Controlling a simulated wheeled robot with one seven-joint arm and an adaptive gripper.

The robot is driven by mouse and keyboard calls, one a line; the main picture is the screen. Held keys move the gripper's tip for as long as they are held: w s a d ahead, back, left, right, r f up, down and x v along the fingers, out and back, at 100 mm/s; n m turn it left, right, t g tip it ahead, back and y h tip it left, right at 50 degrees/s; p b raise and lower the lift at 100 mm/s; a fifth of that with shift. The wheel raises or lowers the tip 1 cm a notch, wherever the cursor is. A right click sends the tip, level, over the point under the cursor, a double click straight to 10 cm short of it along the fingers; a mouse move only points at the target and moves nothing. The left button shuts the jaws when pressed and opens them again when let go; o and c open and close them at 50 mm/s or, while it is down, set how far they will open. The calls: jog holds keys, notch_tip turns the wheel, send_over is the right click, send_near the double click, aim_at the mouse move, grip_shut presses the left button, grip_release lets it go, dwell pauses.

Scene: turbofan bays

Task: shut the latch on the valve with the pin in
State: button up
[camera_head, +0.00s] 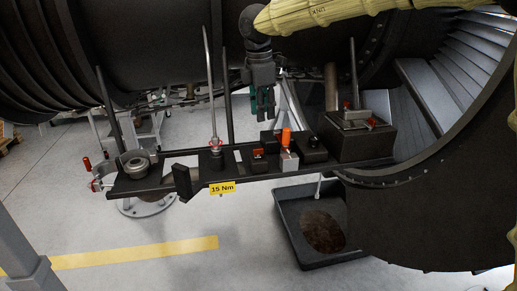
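Several small units sit on a dark rail under the engine, and I cannot tell for sure which is the valve with the pin in. A grey block with an upright orange cylinder (286,139) stands right of the middle. A dark block with an orange-red part (258,153) is just left of it. A large dark box (361,138) at the right end carries a grey lever and small red parts. A round grey fitting (136,163) is at the left end. My gripper (262,112) points down above and behind the middle units, apparently empty. Its finger gap is unclear.
A tall metal rod (208,85) with a red ring near its foot rises from the rail, with other upright rods nearby. A yellow "15 Nm" tag (222,188) hangs in front. A black drip tray (285,220) lies below. The engine casing (150,45) closes off the top.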

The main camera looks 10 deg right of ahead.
aim_at(258, 153)
jog(key=shift+m+g+y, duration=0.5)
jog(key=shift+m+g, duration=0.2)
jog(key=shift+m, duration=0.1)
jog(key=f+p, duration=0.1)
jog(key=f, duration=0.2)
jog(key=s+a+f, duration=0.1)
jog(key=f, duration=0.3)
jog(key=s+f+p, duration=0.1)
jog(key=f, duration=0.2)
jog(key=shift+a+f+p, duration=0.3)
jog(key=shift+f+p, duration=0.05)
grip_shut()
